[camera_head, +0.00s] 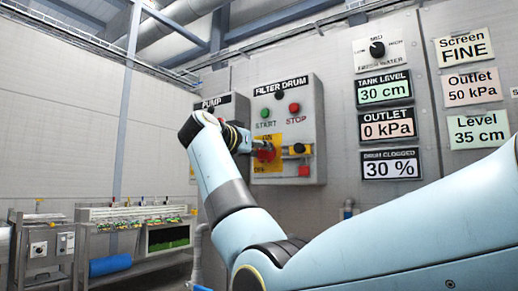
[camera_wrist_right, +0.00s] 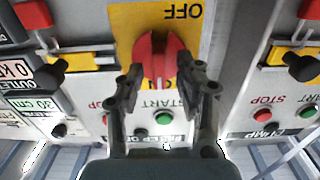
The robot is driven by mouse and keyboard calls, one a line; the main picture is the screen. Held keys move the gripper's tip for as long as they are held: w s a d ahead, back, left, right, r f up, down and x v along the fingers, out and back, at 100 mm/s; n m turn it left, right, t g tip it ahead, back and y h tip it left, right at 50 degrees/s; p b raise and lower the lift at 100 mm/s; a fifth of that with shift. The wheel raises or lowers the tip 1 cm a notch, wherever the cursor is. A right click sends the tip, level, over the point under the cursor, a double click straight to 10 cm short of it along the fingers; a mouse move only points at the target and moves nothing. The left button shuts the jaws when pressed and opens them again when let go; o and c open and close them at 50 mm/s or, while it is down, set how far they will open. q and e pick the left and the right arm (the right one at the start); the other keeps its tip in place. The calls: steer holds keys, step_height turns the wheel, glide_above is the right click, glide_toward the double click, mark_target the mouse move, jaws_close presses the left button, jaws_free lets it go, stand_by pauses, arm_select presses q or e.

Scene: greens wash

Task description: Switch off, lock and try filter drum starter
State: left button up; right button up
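The grey filter drum starter box (camera_head: 318,125) hangs on the wall in the head view, with a green START button (camera_head: 265,113) and a red STOP button (camera_head: 294,107). Its red rotary handle (camera_wrist_right: 160,55) sits on a yellow plate (camera_wrist_right: 120,22) marked OFF in the upside-down wrist view. My right gripper (camera_wrist_right: 163,82) has its fingers spread, one at each side of the handle; firm contact cannot be told. Beside the handle is a yellow bar with a black knob (camera_head: 299,148) and a red piece (camera_head: 304,171) below it. My left gripper is not in view.
The pump starter box (camera_head: 225,103) is close on the left, partly hidden by my arm. Display panels on the right read tank level 30 cm (camera_head: 384,90), outlet 0 kPa (camera_head: 387,126) and drum clogged 30 % (camera_head: 390,166). Wash benches (camera_head: 110,213) stand at far left.

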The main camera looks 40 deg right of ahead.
jaws_close()
arm_select(q)
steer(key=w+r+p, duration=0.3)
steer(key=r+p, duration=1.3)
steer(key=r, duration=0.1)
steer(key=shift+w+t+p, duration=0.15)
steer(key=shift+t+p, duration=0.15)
steer(key=shift+p, duration=0.1)
arm_select(e)
steer(key=shift+w+a+f+n, duration=0.1)
steer(key=shift+w+f+n, duration=0.05)
steer(key=shift+n, duration=2.9)
steer(key=shift+w+a+f+n, duration=0.1)
steer(key=shift+w+f+n, duration=0.1)
steer(key=shift+n, duration=2.8)
steer(key=shift+w+f+n, duration=0.1)
steer(key=shift+f+n, duration=0.05)
steer(key=shift+n, duration=2.9)
